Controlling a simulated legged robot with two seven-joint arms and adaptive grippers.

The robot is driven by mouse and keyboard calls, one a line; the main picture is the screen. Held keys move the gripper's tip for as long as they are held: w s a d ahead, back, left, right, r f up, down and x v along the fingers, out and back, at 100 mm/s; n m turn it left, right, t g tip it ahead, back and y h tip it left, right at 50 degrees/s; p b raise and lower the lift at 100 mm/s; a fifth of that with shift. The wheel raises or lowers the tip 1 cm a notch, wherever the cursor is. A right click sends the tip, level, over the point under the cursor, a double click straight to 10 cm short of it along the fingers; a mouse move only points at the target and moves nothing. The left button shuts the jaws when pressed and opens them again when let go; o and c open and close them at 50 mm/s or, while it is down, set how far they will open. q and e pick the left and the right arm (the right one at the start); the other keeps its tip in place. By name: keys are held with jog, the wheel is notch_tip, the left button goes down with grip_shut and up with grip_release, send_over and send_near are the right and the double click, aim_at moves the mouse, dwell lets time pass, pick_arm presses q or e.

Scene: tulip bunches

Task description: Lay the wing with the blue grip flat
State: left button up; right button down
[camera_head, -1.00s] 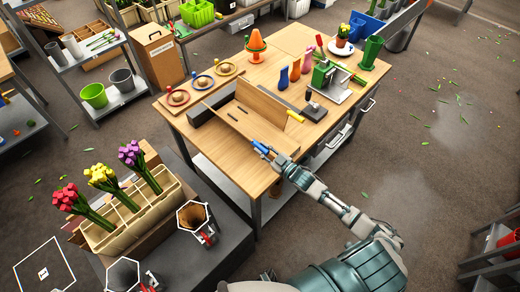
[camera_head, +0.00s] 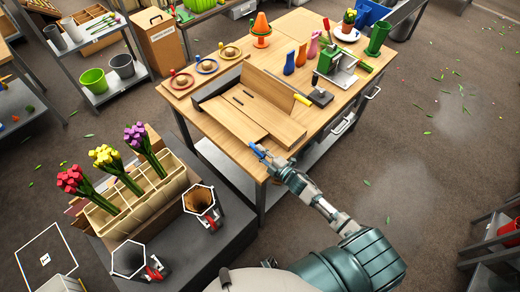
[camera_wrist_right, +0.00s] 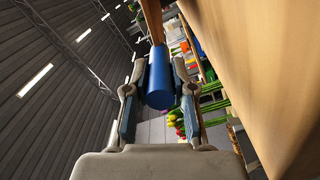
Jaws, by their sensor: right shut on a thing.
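The wing with the blue grip (camera_head: 228,120) is a wooden panel on the near side of the fixture on the workbench. Its broad face shows, swung down low towards the bench front; I cannot tell whether it lies fully flat. My right gripper (camera_head: 261,153) is at the front edge of the bench, shut on the blue grip (camera_wrist_right: 160,80), a blue cylinder between both fingers in the wrist view. A second wing (camera_head: 275,88), with a yellow grip (camera_head: 302,99), stands raised behind a wooden bed with dark slots (camera_head: 270,117). My left gripper is out of view.
A crate with tulip bunches (camera_head: 120,222) and two hexagonal holders (camera_head: 199,198) stand at the front left. Floor on the right is mostly clear.

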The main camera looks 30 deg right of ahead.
jog(key=shift+d+f+n, duration=0.15)
jog(key=shift+f+n, duration=0.35)
jog(key=shift+f, duration=0.1)
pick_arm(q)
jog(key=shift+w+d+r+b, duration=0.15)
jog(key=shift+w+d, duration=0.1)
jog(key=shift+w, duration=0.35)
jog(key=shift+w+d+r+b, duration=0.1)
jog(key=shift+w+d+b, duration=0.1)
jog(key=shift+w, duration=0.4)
pick_arm(e)
jog(key=c, duration=1)
grip_release()
jog(key=shift+o, duration=0.2)
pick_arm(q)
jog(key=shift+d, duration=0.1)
pick_arm(e)
jog(key=shift+s, duration=0.1)
jog(key=v, duration=1.2)
jog(key=shift+f, duration=0.2)
